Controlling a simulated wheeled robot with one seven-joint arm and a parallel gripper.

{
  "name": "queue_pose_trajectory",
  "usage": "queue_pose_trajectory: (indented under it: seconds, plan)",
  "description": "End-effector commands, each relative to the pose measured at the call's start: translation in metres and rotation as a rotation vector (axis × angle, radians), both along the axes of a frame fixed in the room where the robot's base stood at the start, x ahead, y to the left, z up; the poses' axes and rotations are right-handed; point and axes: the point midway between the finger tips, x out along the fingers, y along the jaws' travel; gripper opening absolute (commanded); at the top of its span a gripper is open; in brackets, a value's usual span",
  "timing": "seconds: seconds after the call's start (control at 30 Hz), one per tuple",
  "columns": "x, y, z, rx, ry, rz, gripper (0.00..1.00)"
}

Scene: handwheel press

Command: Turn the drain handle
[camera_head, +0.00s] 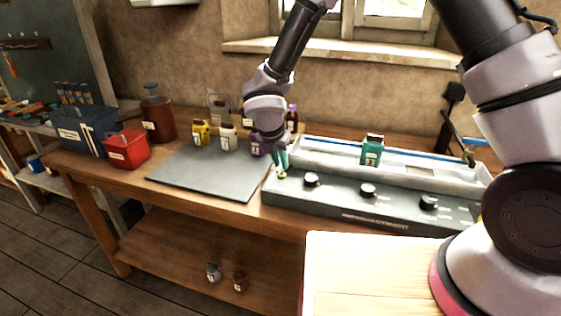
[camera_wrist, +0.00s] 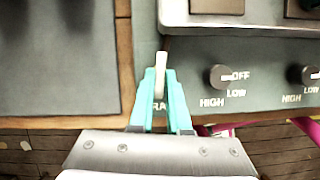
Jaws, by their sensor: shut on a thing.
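The drain handle (camera_wrist: 160,65) is a small, pale, slim lever at the left end of the grey unit's front panel, above a label mostly hidden by my fingers. In the wrist view it points roughly up the picture. My gripper (camera_wrist: 161,92) has teal fingers shut on the handle, one on each side of it. In the head view my gripper (camera_head: 281,163) reaches down to the panel's left end, and the handle (camera_head: 282,175) shows just below the fingertips.
The grey unit (camera_head: 330,197) has several black knobs, the nearest (camera_wrist: 221,77) right of my gripper. A green-labelled container (camera_head: 372,150) stands on the unit. A dark mat (camera_head: 205,175) lies left, with bottles behind it and a red bin (camera_head: 126,150) beyond.

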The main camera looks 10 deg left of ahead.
Motion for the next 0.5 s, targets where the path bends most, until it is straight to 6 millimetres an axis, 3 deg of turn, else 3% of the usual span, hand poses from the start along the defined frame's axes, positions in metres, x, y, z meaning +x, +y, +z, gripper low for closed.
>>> queue_pose_trajectory:
  seconds: [0.5]
  plan:
    - [0.0025, 0.0051, 0.0002, 0.001, -0.001, -0.461, 0.0]
